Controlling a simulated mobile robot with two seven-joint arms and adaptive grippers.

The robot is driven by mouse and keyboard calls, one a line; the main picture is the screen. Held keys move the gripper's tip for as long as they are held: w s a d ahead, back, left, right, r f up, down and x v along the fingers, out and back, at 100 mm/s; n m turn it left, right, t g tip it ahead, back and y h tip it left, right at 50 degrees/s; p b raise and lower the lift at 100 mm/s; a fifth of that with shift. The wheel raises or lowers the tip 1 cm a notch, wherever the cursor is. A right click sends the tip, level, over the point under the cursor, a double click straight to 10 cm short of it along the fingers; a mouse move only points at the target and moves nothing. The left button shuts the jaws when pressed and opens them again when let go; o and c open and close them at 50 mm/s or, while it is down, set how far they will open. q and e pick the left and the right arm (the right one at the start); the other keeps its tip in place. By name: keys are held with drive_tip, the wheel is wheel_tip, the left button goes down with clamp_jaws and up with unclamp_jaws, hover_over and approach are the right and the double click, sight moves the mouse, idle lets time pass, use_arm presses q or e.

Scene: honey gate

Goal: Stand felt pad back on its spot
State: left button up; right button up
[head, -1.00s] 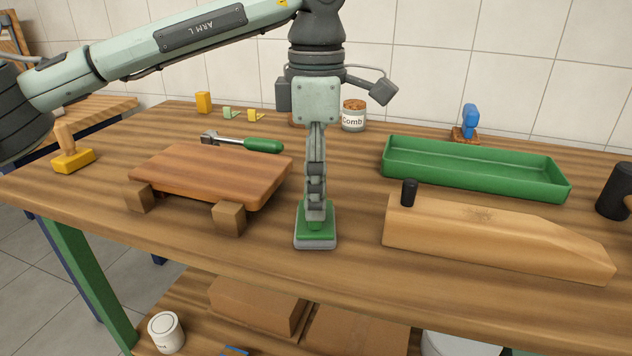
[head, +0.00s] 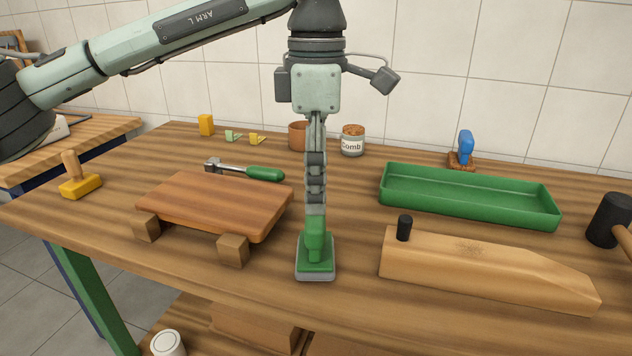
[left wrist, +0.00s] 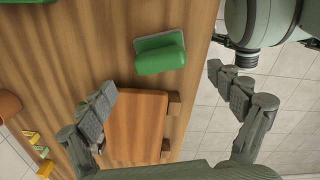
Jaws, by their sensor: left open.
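The felt pad (head: 315,266) is a green block with a raised green grip and a grey underside. It stands upright on the table near the front edge, right of the cutting board. My right gripper is in neither view. No marked spot for the pad can be made out.
A wooden board (head: 215,205) on blocks stands left of the pad, with a green-handled tool (head: 262,173) behind it. A wooden block with a black knob (head: 480,270) and a green tray (head: 470,205) are to the right. A mallet (head: 608,220) lies at the far right.

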use_arm(q)
drive_tip(key=shift+r, duration=0.7)
drive_tip(key=shift+f, duration=0.1)
idle(0.9)
